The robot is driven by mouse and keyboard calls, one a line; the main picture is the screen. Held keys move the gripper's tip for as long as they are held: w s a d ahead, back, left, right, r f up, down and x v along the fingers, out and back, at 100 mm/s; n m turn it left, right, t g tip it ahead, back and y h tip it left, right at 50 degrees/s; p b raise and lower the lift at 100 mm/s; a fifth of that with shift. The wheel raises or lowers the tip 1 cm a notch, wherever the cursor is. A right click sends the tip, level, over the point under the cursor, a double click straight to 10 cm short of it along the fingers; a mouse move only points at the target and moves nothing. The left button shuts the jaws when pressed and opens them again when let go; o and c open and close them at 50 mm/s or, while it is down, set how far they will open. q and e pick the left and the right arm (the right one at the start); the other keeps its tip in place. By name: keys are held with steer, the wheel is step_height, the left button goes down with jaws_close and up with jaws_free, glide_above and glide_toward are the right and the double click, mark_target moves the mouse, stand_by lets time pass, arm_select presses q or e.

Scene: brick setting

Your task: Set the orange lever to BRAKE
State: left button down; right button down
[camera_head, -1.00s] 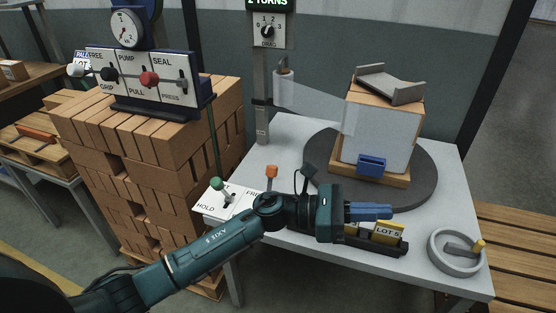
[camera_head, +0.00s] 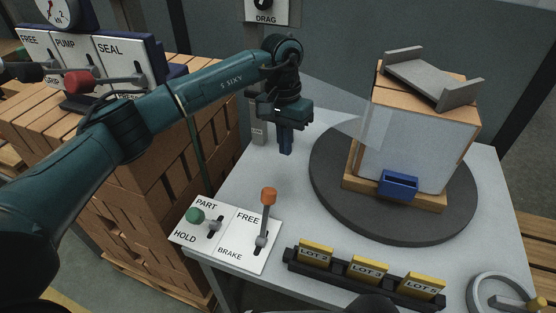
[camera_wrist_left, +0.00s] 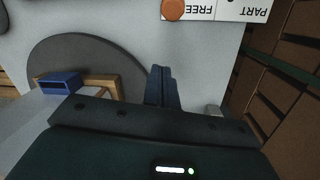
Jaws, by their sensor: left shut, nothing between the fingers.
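The orange lever (camera_head: 268,197) stands on a white plate (camera_head: 251,250) at the table's front left corner. Its knob leans to the FREE end, away from the BRAKE label. The knob also shows at the top of the left wrist view (camera_wrist_left: 173,9), beside the upside-down FREE label. My left gripper (camera_head: 286,151) points down behind the lever, beyond the FREE end and apart from it. Its fingers are shut and empty, and they show together in the left wrist view (camera_wrist_left: 161,85). My right gripper is not in view.
A green-knobbed lever (camera_head: 195,215) stands left on a HOLD/PART plate. A rack with yellow lot tags (camera_head: 369,270) lies right of the orange lever. A dark turntable (camera_head: 330,207) carries a wrapped brick stack. A post (camera_head: 258,132) stands behind my gripper.

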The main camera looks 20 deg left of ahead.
mark_target(266, 214)
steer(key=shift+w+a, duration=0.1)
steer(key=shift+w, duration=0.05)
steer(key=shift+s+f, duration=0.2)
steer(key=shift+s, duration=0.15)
arm_select(q)
steer(key=s+f+p, duration=0.3)
steer(key=s+f, duration=0.1)
steer(key=f, duration=0.4)
steer(key=shift+s+a, duration=0.25)
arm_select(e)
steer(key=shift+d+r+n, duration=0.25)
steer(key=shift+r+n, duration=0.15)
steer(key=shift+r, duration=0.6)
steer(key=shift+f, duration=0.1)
